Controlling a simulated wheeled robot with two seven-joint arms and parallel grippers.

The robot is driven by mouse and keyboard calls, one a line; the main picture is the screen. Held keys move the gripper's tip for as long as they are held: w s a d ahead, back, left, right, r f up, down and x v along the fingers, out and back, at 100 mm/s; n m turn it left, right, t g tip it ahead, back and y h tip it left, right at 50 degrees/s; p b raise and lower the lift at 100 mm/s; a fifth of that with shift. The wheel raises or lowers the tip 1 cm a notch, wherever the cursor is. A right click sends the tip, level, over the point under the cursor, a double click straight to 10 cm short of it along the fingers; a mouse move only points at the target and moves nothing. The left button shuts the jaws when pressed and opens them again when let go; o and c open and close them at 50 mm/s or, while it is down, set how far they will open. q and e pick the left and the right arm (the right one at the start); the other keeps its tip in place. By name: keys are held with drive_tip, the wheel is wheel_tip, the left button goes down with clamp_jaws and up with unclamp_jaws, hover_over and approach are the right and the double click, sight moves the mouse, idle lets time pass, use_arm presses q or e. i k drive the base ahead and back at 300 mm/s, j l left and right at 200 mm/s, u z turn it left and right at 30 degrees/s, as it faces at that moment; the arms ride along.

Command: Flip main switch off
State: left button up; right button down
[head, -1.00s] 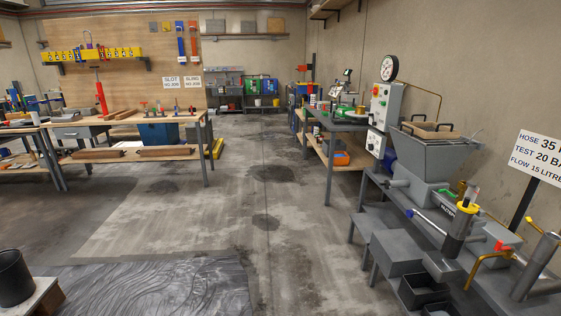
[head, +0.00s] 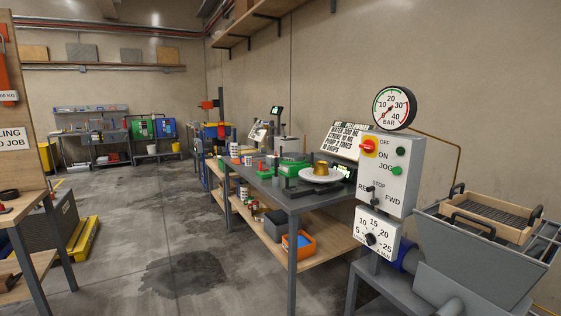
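The main switch (head: 368,146) is a red rotary knob on a yellow plate at the upper left of a pale grey control box (head: 398,190). The labels OFF and ON are printed to its right; the knob's exact setting is too small to tell. Green buttons (head: 400,152) sit at the box's right side, and a black REV-STOP-FWD selector (head: 372,198) sits below. A separate dial box (head: 376,238) marked with numbers hangs under it. Neither of my grippers shows in the head view.
A round BAR gauge (head: 395,107) stands above the box. A grey hopper (head: 480,250) with a wooden-framed grate is at the right. A workbench (head: 300,203) with cans, a plate and a scale is left of the box.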

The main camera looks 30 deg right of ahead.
sight(368, 146)
drive_tip(key=i+j+z, duration=0.1)
drive_tip(key=i+z, duration=0.2)
drive_tip(key=i, duration=0.2)
drive_tip(key=i+j+z, duration=0.25)
drive_tip(key=i, duration=0.25)
drive_tip(key=i+j+z, duration=0.3)
drive_tip(key=i, duration=0.2)
drive_tip(key=i+j+z, duration=0.9)
drive_tip(key=j, duration=0.4)
drive_tip(key=i, duration=0.1)
